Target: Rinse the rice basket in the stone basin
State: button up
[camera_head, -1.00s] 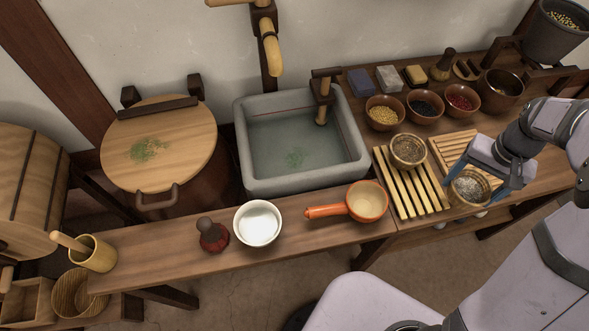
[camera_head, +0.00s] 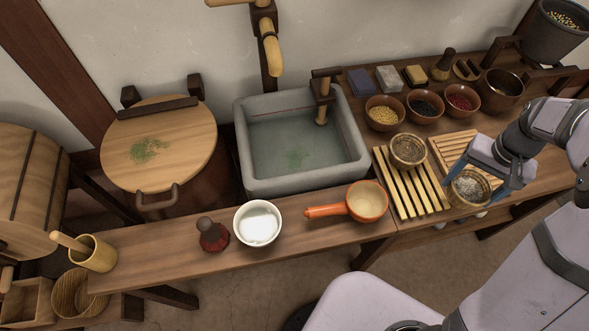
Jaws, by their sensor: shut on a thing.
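The stone basin (camera_head: 245,170) is a grey square trough in the middle, holding water with a green patch in it. A small round basket (camera_head: 470,187) with whitish grains in it is at the right, at the front edge of the slatted boards. My gripper (camera_head: 472,182) is shut on this basket, with its blue fingers at the basket's sides. Whether the basket touches the board under it I cannot tell. A second similar round basket (camera_head: 408,150) with a brownish inside stands on the left slatted rack (camera_head: 425,196), apart from my gripper.
A wooden tap (camera_head: 321,100) stands at the basin's right rear, and a spout (camera_head: 271,50) hangs behind it. Several filled bowls (camera_head: 384,113) stand at the back right.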

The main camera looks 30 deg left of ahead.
aim_at(463, 203)
jog(key=shift+r, duration=0.15)
jog(key=shift+r+p, duration=0.8)
jog(key=shift+p, duration=0.15)
jog(key=shift+r, duration=0.1)
dwell(1.6)
notch_tip(463, 203, up, 4)
jog(key=p, duration=0.4)
dwell(1.1)
jog(key=shift+s+f+p, duration=0.75)
jog(key=shift+s+f, duration=0.95)
jog(key=shift+s, duration=0.15)
jog(key=shift+a, duration=0.1)
